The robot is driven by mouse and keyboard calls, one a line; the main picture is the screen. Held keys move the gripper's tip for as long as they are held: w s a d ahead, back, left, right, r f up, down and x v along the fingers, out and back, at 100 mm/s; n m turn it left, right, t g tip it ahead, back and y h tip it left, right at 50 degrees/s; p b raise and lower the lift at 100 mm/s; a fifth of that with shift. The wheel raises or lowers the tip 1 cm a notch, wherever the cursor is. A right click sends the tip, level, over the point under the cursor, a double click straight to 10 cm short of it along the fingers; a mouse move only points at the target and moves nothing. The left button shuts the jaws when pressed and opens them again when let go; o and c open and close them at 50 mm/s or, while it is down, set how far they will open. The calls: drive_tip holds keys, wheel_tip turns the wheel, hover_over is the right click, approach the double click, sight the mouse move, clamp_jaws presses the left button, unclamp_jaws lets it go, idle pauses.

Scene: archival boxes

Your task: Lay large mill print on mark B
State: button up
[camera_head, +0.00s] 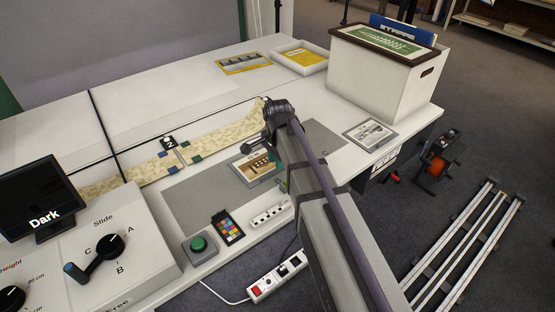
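Several prints are in view, and I cannot read which is the large mill print. A grey print (369,133) lies on the table at the right, in front of the box. A green print (385,42) lies on top of the box. My gripper (258,146) is above the mat by the tan print; its fingers are too small and covered to judge. No mark B is legible on the table; a letter B shows only on the Slide dial (110,247).
A white archival box (372,87) stands at the back right. A tray (318,59) holds a yellow item, with another yellow sheet (243,63) beside it. A cream cloth strip (215,131) crosses behind the mat.

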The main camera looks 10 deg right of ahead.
wheel_tip(320, 180, up, 9)
drive_tip(key=p, duration=0.7)
drive_tip(key=s+n, duration=1.3)
drive_tip(key=s, duration=0.3)
drive_tip(key=shift+s+f, duration=0.15)
drive_tip(key=shift+s, duration=0.1)
wheel_tip(320, 180, up, 4)
drive_tip(key=p, duration=0.3)
drive_tip(key=shift+f, duration=0.2)
